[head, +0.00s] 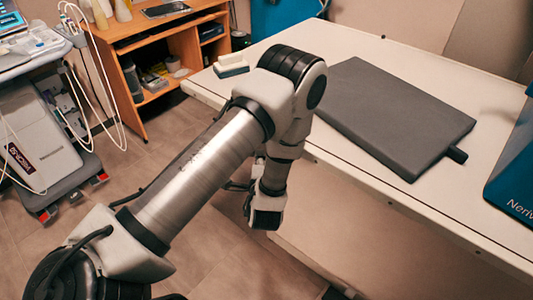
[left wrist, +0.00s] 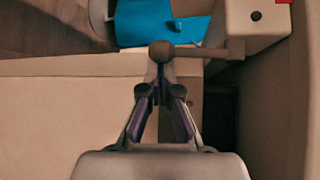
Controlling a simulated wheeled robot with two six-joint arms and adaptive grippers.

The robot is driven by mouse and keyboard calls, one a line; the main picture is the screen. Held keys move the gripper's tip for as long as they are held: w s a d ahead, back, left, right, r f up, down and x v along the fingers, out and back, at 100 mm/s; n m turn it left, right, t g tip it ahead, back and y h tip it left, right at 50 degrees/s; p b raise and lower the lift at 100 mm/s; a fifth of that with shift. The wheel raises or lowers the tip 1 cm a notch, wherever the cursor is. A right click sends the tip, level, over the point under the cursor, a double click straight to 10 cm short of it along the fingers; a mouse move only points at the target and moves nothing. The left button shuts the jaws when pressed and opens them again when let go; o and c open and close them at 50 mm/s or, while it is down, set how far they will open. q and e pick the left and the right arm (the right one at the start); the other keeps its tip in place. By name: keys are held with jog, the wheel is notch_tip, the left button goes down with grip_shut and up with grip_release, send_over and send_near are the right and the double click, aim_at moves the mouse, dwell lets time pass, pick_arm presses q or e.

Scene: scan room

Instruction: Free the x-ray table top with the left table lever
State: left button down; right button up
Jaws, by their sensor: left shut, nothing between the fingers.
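The x-ray table top (head: 400,58) is a long white slab running across the right of the head view. The left table lever (left wrist: 205,52) shows in the left wrist view as a thin rod with a dark round knob at its left end, reaching out from a pale housing. My left gripper (left wrist: 161,92) is shut and empty, its fingers pointing at the knob. Its tips look very close to the knob; I cannot tell if they touch. In the head view my left arm hangs down beside the table's near side, and the lever is not visible there.
A blue box (head: 515,170) stands at the right. A wooden shelf (head: 140,50) and a wheeled cart (head: 45,130) stand at the left.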

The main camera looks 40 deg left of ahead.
pick_arm(q)
jog(key=shift+s+a+r+m+g+h+p, duration=0.2)
jog(key=shift+s+r+m+g+p, duration=0.55)
jog(key=shift+p, duration=1.4)
jog(key=shift+s+d+r+m+g+h+p, duration=0.1)
jog(key=shift+s+r+m+g+h+p, duration=0.35)
jog(key=shift+s+g+p, duration=1.15)
jog(key=shift+s+a+r+m+g+h+p, duration=0.15)
jog(key=shift+r+m+g+p, duration=0.4)
jog(key=shift+p, duration=2.15)
jog(key=shift+f, duration=0.2)
